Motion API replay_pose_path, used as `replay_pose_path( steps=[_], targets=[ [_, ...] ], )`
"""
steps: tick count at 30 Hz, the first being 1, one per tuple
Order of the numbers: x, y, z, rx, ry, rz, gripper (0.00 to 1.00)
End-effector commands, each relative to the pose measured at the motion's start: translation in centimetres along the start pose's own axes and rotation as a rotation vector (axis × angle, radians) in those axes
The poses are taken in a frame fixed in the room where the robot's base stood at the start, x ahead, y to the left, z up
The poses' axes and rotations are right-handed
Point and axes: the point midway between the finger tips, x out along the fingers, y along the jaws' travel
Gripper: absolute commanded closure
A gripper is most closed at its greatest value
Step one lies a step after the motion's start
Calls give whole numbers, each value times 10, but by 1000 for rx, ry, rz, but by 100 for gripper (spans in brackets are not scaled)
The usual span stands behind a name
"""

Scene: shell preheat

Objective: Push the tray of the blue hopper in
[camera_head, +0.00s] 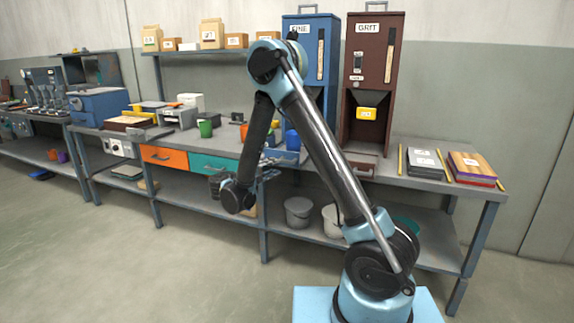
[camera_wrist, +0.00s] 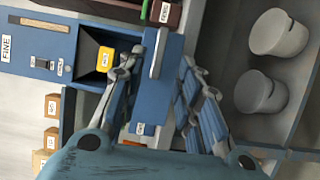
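The blue hopper (camera_head: 316,75), labelled FINE, stands on the bench left of a brown one. It also shows sideways in the wrist view (camera_wrist: 40,48), with a yellow labelled part (camera_wrist: 104,60) in its recess. Its blue tray (camera_head: 285,156) is low at the front, partly hidden by my arm. In the wrist view the tray (camera_wrist: 171,65) carries a pale handle bar (camera_wrist: 158,52) and lies between my fingers. My gripper (camera_head: 270,169) is open in front of the hopper, fingers apart (camera_wrist: 163,58) on either side of the tray front. I cannot tell whether they touch.
The brown hopper (camera_head: 370,85), labelled GRIT, stands close on the right. White buckets (camera_head: 299,211) stand on the lower shelf. The floor in front is clear.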

Motion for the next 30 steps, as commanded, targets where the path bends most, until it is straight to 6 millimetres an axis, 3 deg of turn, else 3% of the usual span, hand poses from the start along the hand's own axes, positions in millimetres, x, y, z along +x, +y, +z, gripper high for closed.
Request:
replay_pose_path(
  steps=[6, 13, 19, 28, 30],
  targets=[
    [40, 0, 1, 0, -3, 0, 68],
    [71, 0, 1, 0, -2, 0, 68],
    [83, 0, 0, 0, 0, 0, 68],
    [84, 0, 0, 0, 0, 0, 68],
    [84, 0, 0, 0, 0, 0, 84]
  ],
)
